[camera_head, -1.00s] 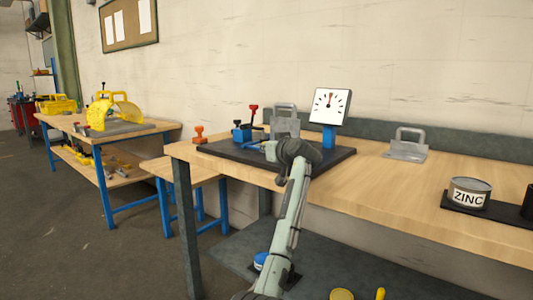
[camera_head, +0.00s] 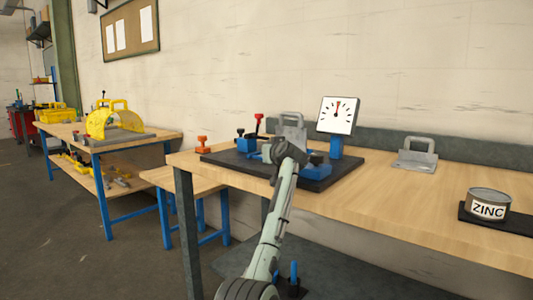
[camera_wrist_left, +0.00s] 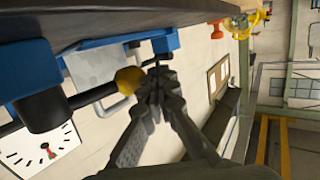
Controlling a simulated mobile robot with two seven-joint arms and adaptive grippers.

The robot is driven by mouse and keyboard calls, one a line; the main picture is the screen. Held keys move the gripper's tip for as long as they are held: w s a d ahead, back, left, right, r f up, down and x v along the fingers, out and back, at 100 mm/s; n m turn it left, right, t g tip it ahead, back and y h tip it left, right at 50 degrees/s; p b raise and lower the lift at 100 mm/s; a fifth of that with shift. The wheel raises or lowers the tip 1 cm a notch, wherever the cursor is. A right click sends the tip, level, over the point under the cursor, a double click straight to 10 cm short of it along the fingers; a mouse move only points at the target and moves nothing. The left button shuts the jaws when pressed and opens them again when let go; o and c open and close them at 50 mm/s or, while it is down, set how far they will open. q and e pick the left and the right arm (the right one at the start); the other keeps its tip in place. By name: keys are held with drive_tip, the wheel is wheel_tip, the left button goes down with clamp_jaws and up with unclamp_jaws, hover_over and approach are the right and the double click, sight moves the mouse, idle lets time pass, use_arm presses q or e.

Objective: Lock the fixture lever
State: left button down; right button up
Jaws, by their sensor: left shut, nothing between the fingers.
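The fixture sits on a dark base plate (camera_head: 225,158) on the workbench. It has blue blocks (camera_head: 316,164), a red-knobbed lever (camera_head: 259,117) standing up, and a small black knob (camera_head: 240,132). In the left wrist view a yellow ball knob (camera_wrist_left: 128,80) sits at the end of a black rod (camera_wrist_left: 92,95) beside a blue bracket (camera_wrist_left: 120,42). My left gripper (camera_wrist_left: 155,82) is shut and empty, its fingertips close beside the yellow knob; I cannot tell whether they touch. In the head view my own arm hides the fingers and part of the fixture.
A dial gauge (camera_head: 338,115) stands on the plate's back right. A grey handled plate (camera_head: 292,130) is behind my wrist, another (camera_head: 417,155) farther right. A zinc can (camera_head: 488,204) stands right. The bench middle is clear.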

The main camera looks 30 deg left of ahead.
use_arm(q)
drive_tip(key=shift+w, duration=0.2)
use_arm(e)
drive_tip(key=shift+w, duration=0.15)
use_arm(q)
drive_tip(key=shift+w+a, duration=0.1)
use_arm(e)
drive_tip(key=shift+a+f, duration=0.1)
idle(0.4)
use_arm(q)
drive_tip(key=shift+a, duration=0.1)
